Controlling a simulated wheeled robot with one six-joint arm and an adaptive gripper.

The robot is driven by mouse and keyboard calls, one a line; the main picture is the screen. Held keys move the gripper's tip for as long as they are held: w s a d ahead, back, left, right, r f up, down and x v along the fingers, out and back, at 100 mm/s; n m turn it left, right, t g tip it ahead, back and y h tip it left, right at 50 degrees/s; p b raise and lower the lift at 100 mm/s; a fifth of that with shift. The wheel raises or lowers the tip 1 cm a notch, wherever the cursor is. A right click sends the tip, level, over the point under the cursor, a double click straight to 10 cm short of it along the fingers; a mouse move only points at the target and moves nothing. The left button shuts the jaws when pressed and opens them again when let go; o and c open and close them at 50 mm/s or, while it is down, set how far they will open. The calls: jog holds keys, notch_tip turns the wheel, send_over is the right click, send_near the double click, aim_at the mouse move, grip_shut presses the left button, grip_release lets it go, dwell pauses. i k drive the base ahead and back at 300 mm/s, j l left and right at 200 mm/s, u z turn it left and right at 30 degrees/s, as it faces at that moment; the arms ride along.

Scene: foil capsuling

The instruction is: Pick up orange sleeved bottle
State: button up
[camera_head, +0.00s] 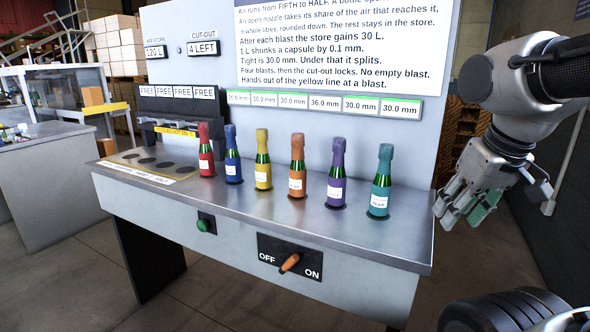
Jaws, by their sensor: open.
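The orange sleeved bottle (297,167) stands upright on the steel bench top, fourth from the left in a row of bottles. Its sleeve covers the neck and a white label is on its front. The yellow bottle (263,160) stands to its left and the purple bottle (336,174) to its right, with gaps between them. My gripper (462,212) hangs off the right end of the bench, open and empty, well to the right of the orange bottle and apart from it.
A red bottle (205,150), a blue bottle (232,155) and a teal bottle (381,182) stand in the same row. Dark round spots (147,162) lie at the bench's left. An orange switch handle (289,263) and green button (203,225) are on the front. An upright panel (300,120) closes the back.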

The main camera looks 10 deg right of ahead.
aim_at(297, 170)
jog(key=i+j+z, duration=0.2)
jog(key=i+j, duration=0.15)
jog(key=j, duration=0.25)
jog(key=i+j+z, duration=0.1)
jog(key=j, duration=0.25)
jog(key=i+j+z, duration=0.1)
jog(key=j, duration=0.25)
jog(key=i+j+z, duration=0.15)
jog(key=i+j, duration=0.1)
jog(key=i+z, duration=0.05)
jog(key=i, duration=0.05)
